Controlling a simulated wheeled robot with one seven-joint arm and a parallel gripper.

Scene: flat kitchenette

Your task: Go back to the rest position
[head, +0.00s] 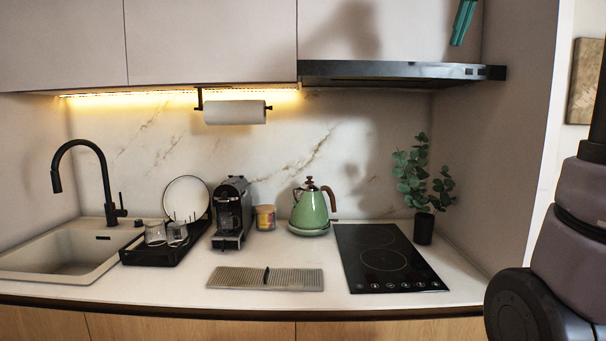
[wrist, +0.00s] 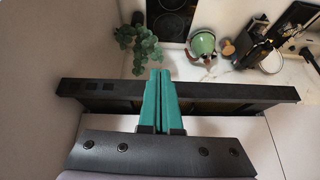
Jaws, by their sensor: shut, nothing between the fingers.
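My gripper (wrist: 160,88) has teal fingers that lie together with nothing between them in the wrist view. In the head view the teal fingertips (head: 462,22) show at the top right, in front of the upper cabinet and above the right part of the black range hood (head: 400,71). The hood also crosses the wrist view (wrist: 225,94) behind the fingers. I cannot tell how large the gap is between the fingers and the hood. Part of my arm fills the right edge of the head view.
The counter (head: 180,283) below holds a sink (head: 65,255), dish rack (head: 165,247), coffee machine (head: 231,212), candle (head: 265,217), green kettle (head: 309,208), cooktop (head: 385,258), plant (head: 423,185) and ridged mat (head: 265,278). A paper towel roll (head: 235,112) hangs under the cabinets (head: 210,42). A wall stands right.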

